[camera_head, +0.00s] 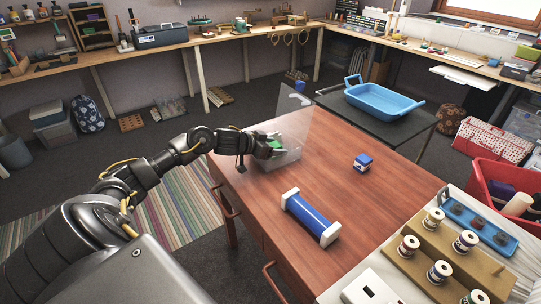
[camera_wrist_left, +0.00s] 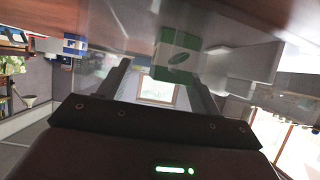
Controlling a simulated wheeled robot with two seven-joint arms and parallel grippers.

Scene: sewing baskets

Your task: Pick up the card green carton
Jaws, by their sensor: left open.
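The green carton (camera_head: 275,143) sits inside a clear box (camera_head: 290,157) with a raised transparent lid (camera_head: 309,110), at the far left of the wooden table. My right gripper is not in view.
A small blue box (camera_head: 362,162) and a blue roll with white ends (camera_head: 311,217) lie on the red-brown table (camera_head: 260,195). Thread spools (camera_head: 433,219) stand on a rack at the lower right. A blue tray (camera_head: 384,100) is on a dark table behind.

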